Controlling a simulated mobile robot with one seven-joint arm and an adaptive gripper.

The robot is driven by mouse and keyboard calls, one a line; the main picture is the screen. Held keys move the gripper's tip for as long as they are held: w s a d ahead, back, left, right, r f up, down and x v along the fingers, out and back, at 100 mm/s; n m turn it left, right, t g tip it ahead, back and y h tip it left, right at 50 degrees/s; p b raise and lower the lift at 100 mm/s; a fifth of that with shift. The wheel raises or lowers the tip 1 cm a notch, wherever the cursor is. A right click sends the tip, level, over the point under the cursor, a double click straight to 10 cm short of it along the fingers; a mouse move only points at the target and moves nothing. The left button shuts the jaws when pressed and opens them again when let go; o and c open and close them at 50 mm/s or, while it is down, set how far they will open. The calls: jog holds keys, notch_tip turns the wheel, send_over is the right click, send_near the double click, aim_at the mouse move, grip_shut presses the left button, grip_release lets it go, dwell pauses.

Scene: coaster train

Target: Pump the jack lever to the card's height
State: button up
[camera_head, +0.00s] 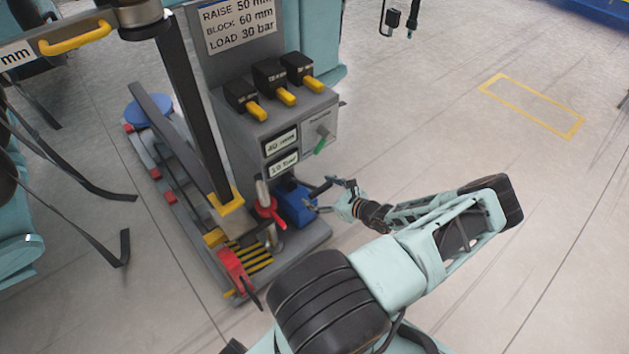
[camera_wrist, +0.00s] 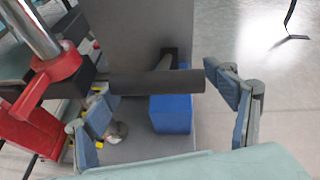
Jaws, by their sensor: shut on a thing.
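The card (camera_head: 238,24) on the grey panel reads RAISE 50 mm, BLOCK 60 mm, LOAD 30 bar. Below it, a height display (camera_head: 281,143) seems to read 40 mm and a load display (camera_head: 283,164) seems to read 10 bar. The black jack lever (camera_head: 318,188) sticks out to the right above the blue pump body (camera_head: 297,206). My gripper (camera_head: 332,197) is at the lever's outer end. The blue pump body (camera_wrist: 171,114) is behind.
Three black valve blocks with yellow handles (camera_head: 286,96) and a green-tipped knob (camera_head: 321,143) are on the panel. A red clamp (camera_head: 268,209) and red part (camera_head: 236,268) stand left of the pump. Floor with a yellow outline (camera_head: 532,105) is free at right.

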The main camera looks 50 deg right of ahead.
jog(key=shift+s+f+b, duration=0.1)
jog(key=shift+s+f, duration=0.2)
jog(key=shift+f, duration=0.3)
jog(key=shift+s+f+b, duration=0.15)
jog(key=shift+s+f, duration=0.15)
jog(key=shift+f, duration=0.3)
jog(key=shift+s+f+b, duration=0.1)
jog(key=shift+s+f, duration=0.2)
jog(key=shift+f, duration=0.3)
jog(key=o, duration=1.7)
jog(key=shift+w, duration=0.1)
jog(key=shift+a+r, duration=0.1)
jog(key=v, duration=1.2)
